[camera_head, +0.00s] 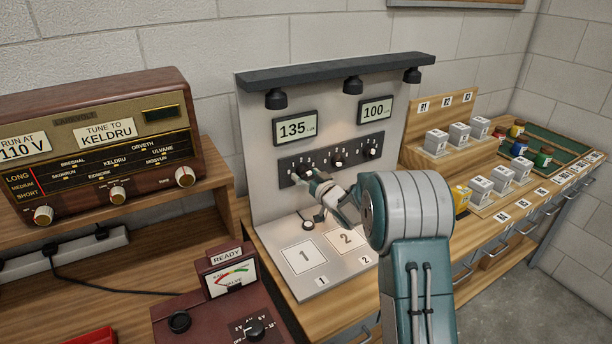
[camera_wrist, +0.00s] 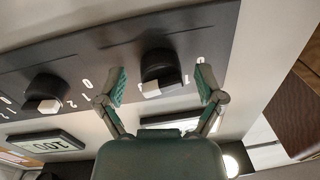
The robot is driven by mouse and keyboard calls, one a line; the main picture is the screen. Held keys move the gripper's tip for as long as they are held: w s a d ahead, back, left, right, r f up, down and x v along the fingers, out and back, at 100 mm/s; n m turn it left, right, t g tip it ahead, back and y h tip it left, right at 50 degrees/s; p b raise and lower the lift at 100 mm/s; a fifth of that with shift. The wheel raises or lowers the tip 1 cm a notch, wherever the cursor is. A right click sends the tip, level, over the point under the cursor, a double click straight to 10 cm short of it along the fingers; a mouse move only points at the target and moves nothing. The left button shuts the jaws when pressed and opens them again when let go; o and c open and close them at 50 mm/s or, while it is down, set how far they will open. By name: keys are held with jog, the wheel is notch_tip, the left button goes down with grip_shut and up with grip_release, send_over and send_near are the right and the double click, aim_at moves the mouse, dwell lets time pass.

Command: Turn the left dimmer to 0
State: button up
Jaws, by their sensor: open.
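The left dimmer (camera_head: 298,174) is a black knob on a dark strip of the grey panel, partly hidden by my gripper in the head view. In the wrist view, which is turned about upside down, the left dimmer (camera_wrist: 158,66) stands between my fingers. Its white pointer faces the bottom of that picture, away from the 0 and 1 marks at its right. My gripper (camera_wrist: 160,84) is open, with one finger on each side of the knob and visible gaps. The left display (camera_head: 295,127) reads 135 LUX.
The middle dimmer (camera_head: 337,158) and right dimmer (camera_head: 370,150) sit along the same strip. The right display (camera_head: 377,109) reads 100. A radio (camera_head: 95,135) and a maroon meter box (camera_head: 195,312) stand at left. Small labelled blocks (camera_head: 480,128) stand at right.

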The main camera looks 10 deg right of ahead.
jog(key=c, duration=1.1)
jog(key=shift+c, duration=0.2)
